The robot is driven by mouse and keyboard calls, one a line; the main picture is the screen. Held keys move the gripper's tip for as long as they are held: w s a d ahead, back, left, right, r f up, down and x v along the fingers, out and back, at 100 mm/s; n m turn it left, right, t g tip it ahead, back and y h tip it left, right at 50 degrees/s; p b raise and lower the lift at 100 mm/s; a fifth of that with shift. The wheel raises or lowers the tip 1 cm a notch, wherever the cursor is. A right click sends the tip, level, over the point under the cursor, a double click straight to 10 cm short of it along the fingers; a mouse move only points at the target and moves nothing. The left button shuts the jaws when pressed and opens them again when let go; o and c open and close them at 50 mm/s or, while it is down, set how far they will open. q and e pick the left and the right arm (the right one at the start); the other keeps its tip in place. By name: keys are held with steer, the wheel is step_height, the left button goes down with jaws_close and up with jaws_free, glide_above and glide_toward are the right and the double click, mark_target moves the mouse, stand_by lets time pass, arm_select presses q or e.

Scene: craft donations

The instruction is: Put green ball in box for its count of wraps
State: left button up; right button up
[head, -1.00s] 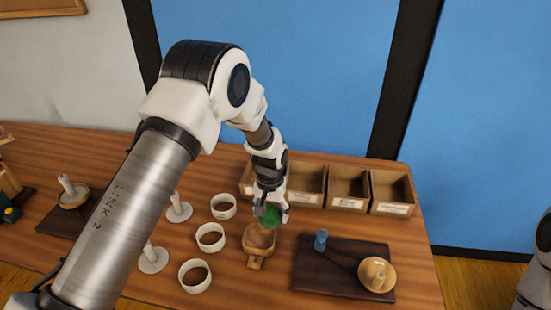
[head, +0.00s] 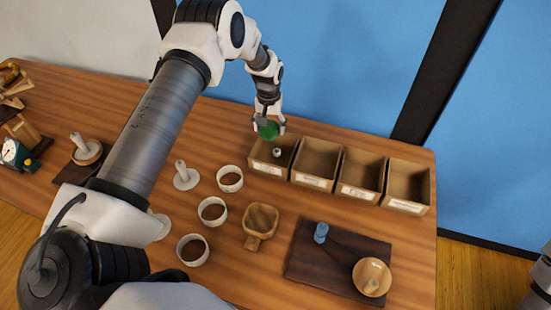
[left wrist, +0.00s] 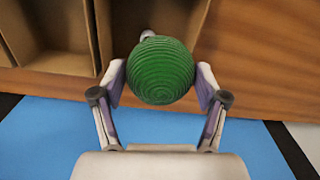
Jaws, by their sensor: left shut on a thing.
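The green ball (head: 268,130) has ridged wraps around it and is held up at the back of the table. My left gripper (head: 268,126) is shut on it, with a finger on each side, as the left wrist view shows the ball (left wrist: 160,70) too. The ball is over the back part of the leftmost open box (head: 266,167), above its rim. That box holds a small pale thing (head: 277,152). Three more labelled boxes stand to its right: the second (head: 315,180), third (head: 360,190) and rightmost (head: 407,205). The labels are too small to read. My right gripper is out of view.
A wooden scoop-like bowl (head: 254,241) stands in front of the boxes. Several white rings (head: 230,188) lie to its left.

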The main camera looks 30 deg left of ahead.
arm_select(q)
steer(key=shift+w+f, duration=0.2)
steer(key=shift+f, duration=0.4)
steer(key=shift+s+r, duration=0.15)
steer(key=shift+r, duration=0.05)
steer(key=o, duration=0.5)
steer(key=shift+s+r, duration=0.1)
steer(key=o, duration=0.5)
steer(key=shift+c, duration=0.2)
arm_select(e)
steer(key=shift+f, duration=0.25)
arm_select(q)
step_height(320, 180, up, 12)
steer(key=shift+f, duration=0.1)
